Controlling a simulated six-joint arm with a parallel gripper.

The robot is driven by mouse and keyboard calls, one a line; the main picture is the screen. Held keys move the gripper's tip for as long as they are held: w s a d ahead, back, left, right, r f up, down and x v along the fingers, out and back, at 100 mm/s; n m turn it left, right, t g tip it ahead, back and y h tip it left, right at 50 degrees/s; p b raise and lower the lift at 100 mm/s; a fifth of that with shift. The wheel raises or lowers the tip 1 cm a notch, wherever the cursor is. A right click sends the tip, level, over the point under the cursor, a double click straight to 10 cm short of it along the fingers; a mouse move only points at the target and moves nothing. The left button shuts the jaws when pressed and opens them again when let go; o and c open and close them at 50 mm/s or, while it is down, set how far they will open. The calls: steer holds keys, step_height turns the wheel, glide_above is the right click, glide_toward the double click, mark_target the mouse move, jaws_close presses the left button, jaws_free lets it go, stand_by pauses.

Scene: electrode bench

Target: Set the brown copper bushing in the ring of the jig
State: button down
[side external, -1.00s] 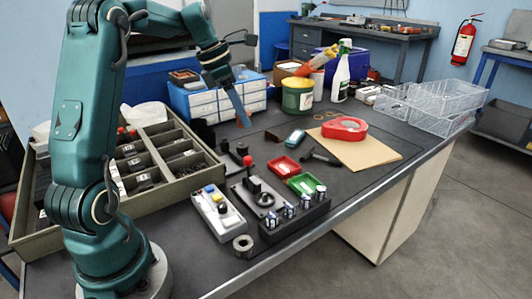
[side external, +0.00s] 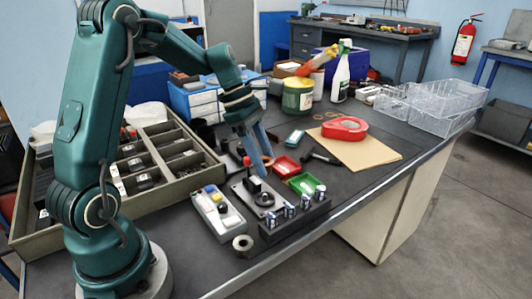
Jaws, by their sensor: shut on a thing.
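The jig (side external: 246,200) is a grey plate on the bench with a dark upright block and a dark ring (side external: 266,199) at its front. My gripper (side external: 266,173) points down just above and behind the ring, its bluish fingers close together. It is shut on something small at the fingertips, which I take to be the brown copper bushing. The bushing is too small and too hidden by the fingers to make out clearly. The fingertips look apart from the ring, though the exact height cannot be told.
A black rack with silver cylinders (side external: 290,211) stands right in front of the jig. A grey button box (side external: 218,214) is at its left. A red tray (side external: 286,166) and a green tray (side external: 306,185) lie behind right. A large compartment tray (side external: 205,187) fills the left.

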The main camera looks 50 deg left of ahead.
glide_above(271, 202)
steer(key=a, duration=0.2)
steer(key=shift+s+f, duration=0.15)
steer(key=shift+f, duration=1.2)
steer(key=shift+s+f, duration=0.15)
steer(key=shift+f, duration=1.2)
steer(key=shift+f, duration=1.05)
steer(key=shift+c, duration=1.6)
jaws_free()
steer(key=shift+a, duration=0.1)
steer(key=v, duration=0.5)
